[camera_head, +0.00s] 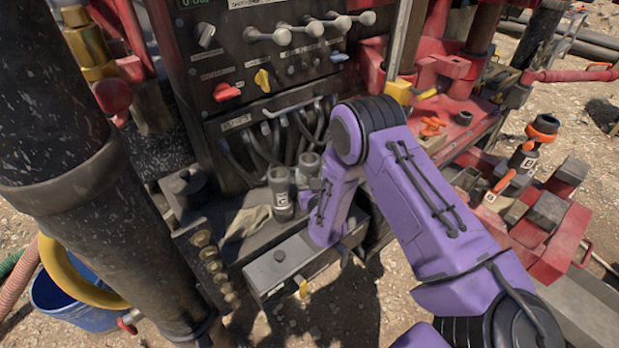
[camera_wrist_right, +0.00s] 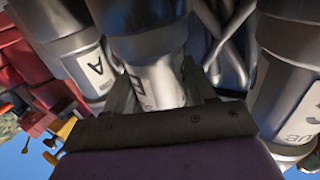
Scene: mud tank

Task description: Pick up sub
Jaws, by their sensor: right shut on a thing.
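My purple right arm comes in from the right in the head view. Its gripper is hidden there behind the arm. In the right wrist view my right gripper (camera_wrist_right: 160,92) is shut on a metallic grey cylindrical sub (camera_wrist_right: 158,78) with a pale label whose letter I cannot read surely. A second sub marked A (camera_wrist_right: 90,68) stands to its left, and another labelled sub (camera_wrist_right: 290,110) to its right. In the head view a grey sub marked C (camera_head: 281,193) stands upright just left of my arm, with another sub (camera_head: 309,164) behind it. My left gripper is out of view.
A dark control panel (camera_head: 290,60) with levers and hoses rises behind the subs. A metal box (camera_head: 283,258) is in front. A black column (camera_head: 70,150) and blue bucket (camera_head: 75,295) are left. Red machinery (camera_head: 560,235) with orange-handled tools stands right.

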